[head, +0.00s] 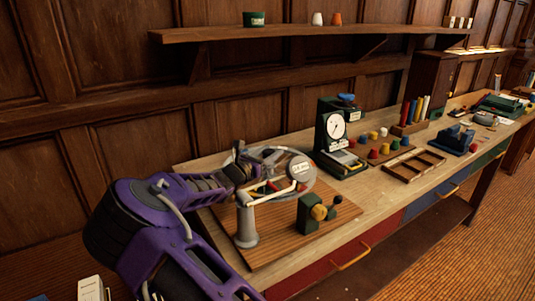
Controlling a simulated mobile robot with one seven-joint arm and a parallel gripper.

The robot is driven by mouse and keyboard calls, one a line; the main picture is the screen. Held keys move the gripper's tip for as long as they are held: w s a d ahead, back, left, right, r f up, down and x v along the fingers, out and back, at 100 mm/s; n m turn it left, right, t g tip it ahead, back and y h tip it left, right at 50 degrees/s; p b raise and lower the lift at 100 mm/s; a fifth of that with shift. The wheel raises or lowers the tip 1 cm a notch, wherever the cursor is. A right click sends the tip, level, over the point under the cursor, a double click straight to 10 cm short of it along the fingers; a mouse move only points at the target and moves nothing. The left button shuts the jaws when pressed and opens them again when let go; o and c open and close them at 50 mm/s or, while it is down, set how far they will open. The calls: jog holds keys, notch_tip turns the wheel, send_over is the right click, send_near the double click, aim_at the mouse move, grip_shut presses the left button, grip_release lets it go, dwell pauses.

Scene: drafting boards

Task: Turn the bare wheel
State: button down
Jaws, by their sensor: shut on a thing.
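A pale, thin-rimmed wheel (312,184) stands over a brown wooden board at the near end of the bench. A round grey disc with a white label (298,168) shows within its outline. My purple arm comes in from the lower left. My gripper (252,171) is at the left side of the wheel, its jaws shut there, seemingly on the rim. The fingertips are small and partly hidden, so the exact contact is hard to see. A grey post (246,224) with a cream bent bar (272,196) stands below the gripper.
A shelf (300,30) runs above.

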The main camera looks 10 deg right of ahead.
jog(key=shift+c, duration=1.5)
grip_release()
jog(key=shift+v, duration=3.8)
